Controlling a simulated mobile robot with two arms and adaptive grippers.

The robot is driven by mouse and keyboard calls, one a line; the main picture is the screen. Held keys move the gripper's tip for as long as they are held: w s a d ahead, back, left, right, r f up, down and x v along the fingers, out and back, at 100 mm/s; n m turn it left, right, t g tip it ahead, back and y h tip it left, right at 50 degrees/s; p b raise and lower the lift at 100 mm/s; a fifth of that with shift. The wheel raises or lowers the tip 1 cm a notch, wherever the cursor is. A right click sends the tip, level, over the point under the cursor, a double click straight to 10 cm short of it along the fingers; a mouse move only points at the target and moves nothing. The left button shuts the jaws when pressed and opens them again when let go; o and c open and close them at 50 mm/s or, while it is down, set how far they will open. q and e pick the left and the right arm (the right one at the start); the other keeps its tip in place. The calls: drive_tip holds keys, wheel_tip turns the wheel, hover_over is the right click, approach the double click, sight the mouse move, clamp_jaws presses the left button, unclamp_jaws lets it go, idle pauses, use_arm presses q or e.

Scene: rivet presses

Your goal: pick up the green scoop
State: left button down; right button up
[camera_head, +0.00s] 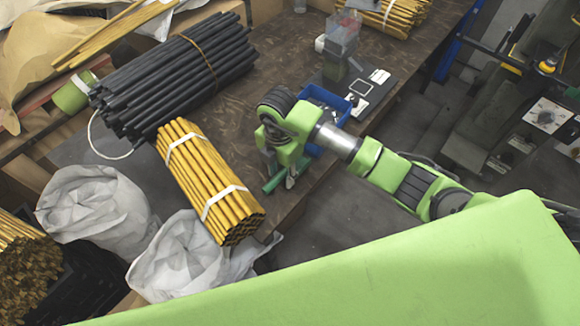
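The green scoop (272,185) appears as a small darker green piece on the brown table, close to the table's front edge. My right gripper (282,174) reaches in from the right and points down right at it. The wrist and fingers hide most of the scoop. I cannot tell whether the fingers are closed on it or only beside it. My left gripper is not in view.
A bundle of yellow tubes (208,180) lies left of the gripper, with black tubes (170,75) behind it. A blue bin (325,104) and a scale (361,87) stand behind the wrist. White sacks (97,210) stand at the lower left.

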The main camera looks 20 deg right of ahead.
drive_tip(key=shift+f, duration=0.35)
clamp_jaws()
drive_tip(key=shift+r, duration=0.1)
drive_tip(key=shift+r, duration=0.55)
drive_tip(key=s+d+r+b, duration=0.1)
drive_tip(key=s+d+r, duration=0.7)
drive_tip(key=s+r, duration=0.3)
drive_tip(key=shift+s+d+r, duration=0.15)
drive_tip(key=shift+d+r, duration=0.05)
drive_tip(key=shift+r, duration=0.2)
